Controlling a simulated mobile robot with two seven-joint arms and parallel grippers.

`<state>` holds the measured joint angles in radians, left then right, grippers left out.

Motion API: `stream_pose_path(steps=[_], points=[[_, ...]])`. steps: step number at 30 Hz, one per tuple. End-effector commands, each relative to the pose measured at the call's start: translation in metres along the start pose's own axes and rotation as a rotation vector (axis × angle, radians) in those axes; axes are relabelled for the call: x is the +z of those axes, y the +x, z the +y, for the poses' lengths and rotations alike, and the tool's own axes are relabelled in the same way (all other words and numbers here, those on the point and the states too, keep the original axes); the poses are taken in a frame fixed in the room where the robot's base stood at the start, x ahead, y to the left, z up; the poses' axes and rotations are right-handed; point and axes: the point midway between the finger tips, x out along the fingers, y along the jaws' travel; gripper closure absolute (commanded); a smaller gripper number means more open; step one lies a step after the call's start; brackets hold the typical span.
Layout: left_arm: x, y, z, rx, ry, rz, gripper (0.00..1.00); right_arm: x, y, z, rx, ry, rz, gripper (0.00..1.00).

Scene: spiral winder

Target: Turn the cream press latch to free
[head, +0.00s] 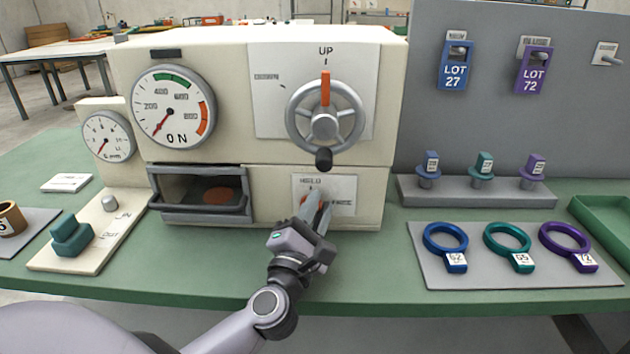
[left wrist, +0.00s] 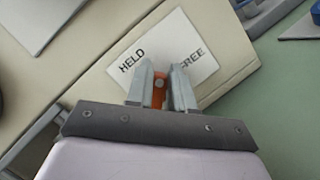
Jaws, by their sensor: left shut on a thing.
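The cream press (head: 275,100) stands on the green bench. Low on its front is a white plate (head: 342,187) marked HELD on the left and FREE on the right. My left gripper (head: 315,205) is at this plate, shut on the orange latch (left wrist: 159,92). In the left wrist view the gripper (left wrist: 162,88) has the latch between its two fingers, and the HELD/FREE plate (left wrist: 180,45) lies behind. The fingers hide much of the latch, so its exact angle is hard to tell. My right gripper is not in view.
Above the latch is a handwheel (head: 325,118) with a black knob (head: 323,158). An open drawer (head: 200,205) is to the left. A grey mat (head: 430,275) with blue, teal and purple rings lies to the right. The bench front (head: 370,265) is clear.

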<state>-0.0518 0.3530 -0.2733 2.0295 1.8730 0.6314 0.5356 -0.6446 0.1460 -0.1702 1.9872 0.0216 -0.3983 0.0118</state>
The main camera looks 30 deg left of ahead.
Motion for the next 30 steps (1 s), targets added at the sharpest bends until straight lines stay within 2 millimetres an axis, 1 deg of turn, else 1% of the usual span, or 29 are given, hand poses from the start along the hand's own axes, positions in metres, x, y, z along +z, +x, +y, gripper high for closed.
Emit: stream_pose_path(steps=[1, 6, 15, 21, 30], points=[[0.005, 0.002, 0.006, -0.018, 0.038, 0.003, 1.0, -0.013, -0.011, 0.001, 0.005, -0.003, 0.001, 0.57], [0.005, 0.002, 0.004, -0.068, 0.158, 0.004, 1.0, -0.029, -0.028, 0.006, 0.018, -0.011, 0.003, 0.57], [0.002, 0.001, -0.002, -0.157, 0.374, 0.003, 1.0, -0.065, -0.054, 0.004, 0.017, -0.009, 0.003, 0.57], [-0.001, 0.0, -0.007, -0.208, 0.502, 0.002, 1.0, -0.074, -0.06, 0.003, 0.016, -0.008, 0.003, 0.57], [-0.004, -0.001, -0.011, -0.26, 0.63, 0.001, 1.0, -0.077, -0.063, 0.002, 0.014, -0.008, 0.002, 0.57]])
